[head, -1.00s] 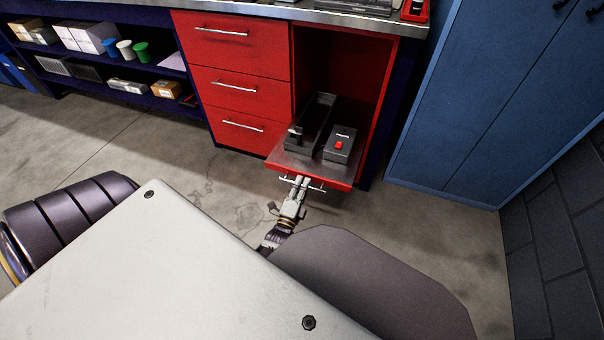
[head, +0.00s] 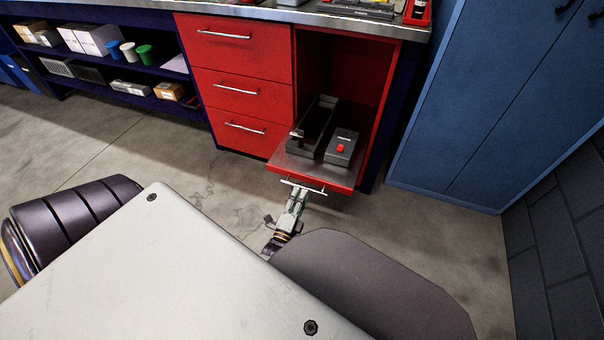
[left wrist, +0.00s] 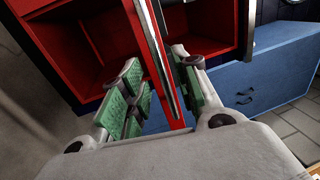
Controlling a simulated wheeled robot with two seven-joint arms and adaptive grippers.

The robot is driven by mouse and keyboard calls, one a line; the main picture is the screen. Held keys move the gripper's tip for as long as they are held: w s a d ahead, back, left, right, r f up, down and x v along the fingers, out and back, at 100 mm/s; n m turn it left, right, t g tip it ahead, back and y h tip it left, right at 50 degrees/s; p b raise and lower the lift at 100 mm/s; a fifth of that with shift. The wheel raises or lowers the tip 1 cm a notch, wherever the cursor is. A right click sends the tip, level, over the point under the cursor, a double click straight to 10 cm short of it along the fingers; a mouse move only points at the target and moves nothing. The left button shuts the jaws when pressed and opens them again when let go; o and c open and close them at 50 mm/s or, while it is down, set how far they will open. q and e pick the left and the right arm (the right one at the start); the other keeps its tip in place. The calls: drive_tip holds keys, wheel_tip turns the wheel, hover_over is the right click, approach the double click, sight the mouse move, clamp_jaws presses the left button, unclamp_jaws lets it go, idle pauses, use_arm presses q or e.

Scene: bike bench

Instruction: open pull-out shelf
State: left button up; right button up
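The pull-out shelf (head: 286,163) is a metal tray with a red front, standing out from the open bay of the red cabinet. A silver bar handle (head: 318,189) runs along its front; the bar also shows in the left wrist view (left wrist: 160,50). My left gripper (head: 298,192) is at the left part of this handle. In the left wrist view its green-padded fingers (left wrist: 157,88) stand apart on either side of the bar, with a gap visible. Whether a pad touches the bar I cannot tell. My right gripper is not in view.
A dark open-topped tray (head: 315,128) and a grey box with a red button (head: 344,146) stand on the shelf. Three closed drawers (head: 240,90) are to the left, a blue cabinet (head: 480,100) to the right. The floor (head: 225,195) in front is clear.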

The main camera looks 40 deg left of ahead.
use_arm(q)
drive_tip(key=shift+v, duration=1.75)
drive_tip(key=shift+f, duration=0.1)
